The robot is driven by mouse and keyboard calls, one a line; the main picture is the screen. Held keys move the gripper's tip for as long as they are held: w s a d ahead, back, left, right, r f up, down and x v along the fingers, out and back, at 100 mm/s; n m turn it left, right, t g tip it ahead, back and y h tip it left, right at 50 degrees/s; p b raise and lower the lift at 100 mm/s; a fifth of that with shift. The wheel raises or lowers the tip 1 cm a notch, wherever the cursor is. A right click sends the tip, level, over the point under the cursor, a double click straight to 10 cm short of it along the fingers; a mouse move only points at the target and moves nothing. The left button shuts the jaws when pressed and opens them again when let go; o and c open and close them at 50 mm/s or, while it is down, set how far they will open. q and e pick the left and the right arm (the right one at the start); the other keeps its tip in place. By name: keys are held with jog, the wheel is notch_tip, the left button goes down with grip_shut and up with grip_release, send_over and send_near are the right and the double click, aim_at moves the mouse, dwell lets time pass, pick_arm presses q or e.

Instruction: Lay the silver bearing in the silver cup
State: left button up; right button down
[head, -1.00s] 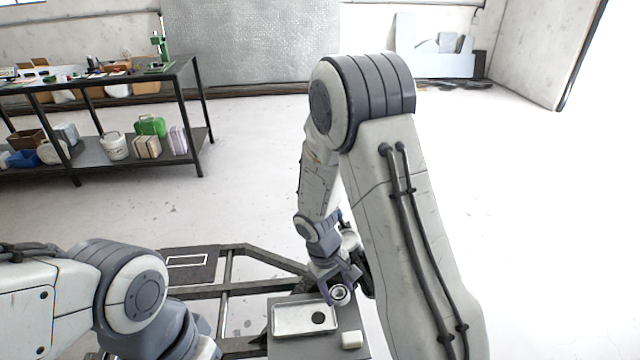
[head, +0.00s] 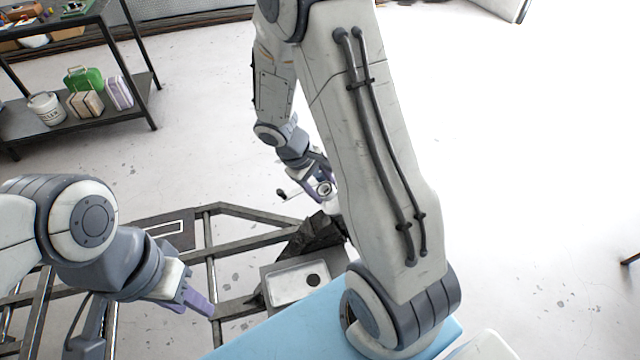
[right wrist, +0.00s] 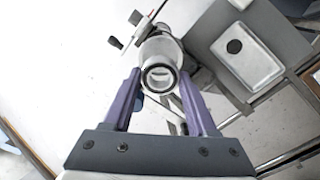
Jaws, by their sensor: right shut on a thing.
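My right gripper (head: 318,184) is shut on a silver ring with a dark inner edge, which looks like the silver bearing (head: 325,188). In the right wrist view the bearing (right wrist: 158,78) sits between the two purple fingers (right wrist: 158,88). A wider pale silver cylinder (right wrist: 162,46) shows just behind it, perhaps the silver cup; I cannot tell if the two touch. My left gripper (head: 196,300) is at the lower left, far from the bearing, and its finger gap cannot be made out.
A silver tray (head: 283,291) with a dark round spot lies nearer me than the right gripper. A dark metal frame (head: 262,212) runs around it, with a black crumpled piece (head: 316,236) beside the tray. A blue surface (head: 270,338) is in front. A loaded shelf (head: 130,88) stands at far left.

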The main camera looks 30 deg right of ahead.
aim_at(330, 207)
jog(key=shift+b+x, duration=1.85)
jog(key=shift+x, duration=0.55)
jog(key=shift+s+f, duration=0.1)
jog(key=shift+c, duration=0.6)
grip_release()
jog(key=shift+s, duration=0.1)
jog(key=shift+f, duration=0.15)
jog(key=shift+s, duration=0.1)
jog(key=v, duration=1.1)
jog(key=shift+d, duration=0.1)
